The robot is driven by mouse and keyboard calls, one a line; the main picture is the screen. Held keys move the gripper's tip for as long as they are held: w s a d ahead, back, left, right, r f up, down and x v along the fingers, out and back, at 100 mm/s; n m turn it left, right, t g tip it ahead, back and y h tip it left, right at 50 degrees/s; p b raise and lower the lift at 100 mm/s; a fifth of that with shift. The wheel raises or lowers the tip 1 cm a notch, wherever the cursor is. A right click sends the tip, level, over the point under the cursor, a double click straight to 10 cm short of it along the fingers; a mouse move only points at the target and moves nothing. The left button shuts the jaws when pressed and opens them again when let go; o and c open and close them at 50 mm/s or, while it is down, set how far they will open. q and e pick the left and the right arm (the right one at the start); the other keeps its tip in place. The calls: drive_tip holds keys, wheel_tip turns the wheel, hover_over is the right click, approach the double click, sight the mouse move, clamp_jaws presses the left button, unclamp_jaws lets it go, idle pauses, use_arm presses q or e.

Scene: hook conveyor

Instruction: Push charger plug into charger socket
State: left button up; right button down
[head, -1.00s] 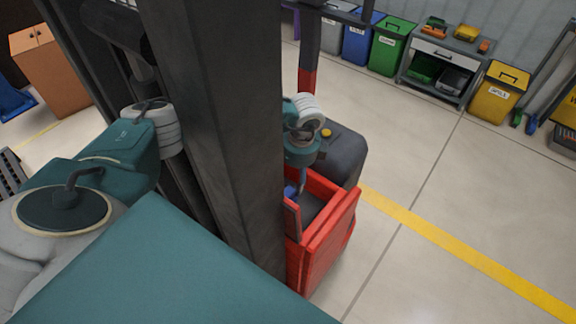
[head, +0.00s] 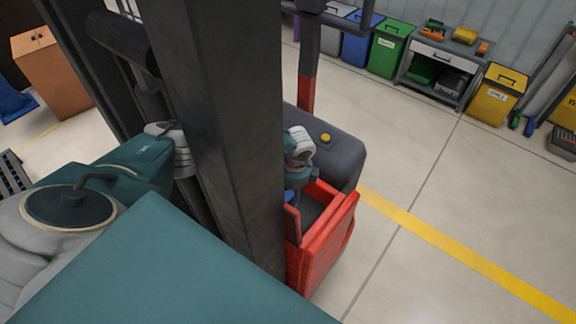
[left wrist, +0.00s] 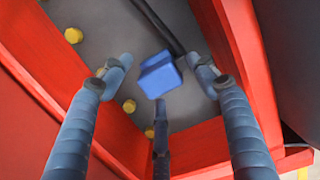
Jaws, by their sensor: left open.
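A blue block-shaped piece with a black cable, which looks like the charger plug (left wrist: 160,78), lies inside a red-walled compartment (left wrist: 250,85) in the left wrist view. My left gripper (left wrist: 159,90) is open, with its fingers spread on either side of the blue piece and a third finger below it. I cannot tell whether any finger touches it. In the head view the left gripper (head: 291,197) is at the red compartment (head: 325,235), partly hidden by the dark mast. I cannot make out a charger socket. The right gripper is not in view.
The dark mast (head: 225,130) blocks much of the head view. A dark grey housing with a yellow button (head: 326,138) stands behind the red compartment. Several yellow round parts (left wrist: 73,36) sit on the compartment's grey floor. Open floor with a yellow line (head: 440,238) lies to the right.

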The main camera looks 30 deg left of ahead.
sight(288, 195)
use_arm(q)
drive_tip(key=shift+f, duration=0.6)
drive_tip(key=c, duration=1.3)
drive_tip(key=shift+c, duration=0.2)
drive_tip(key=shift+a, duration=0.1)
drive_tip(key=shift+r, duration=0.1)
wheel_tip(288, 195, up, 20)
drive_tip(key=b, duration=0.3)
drive_tip(key=shift+b, duration=0.3)
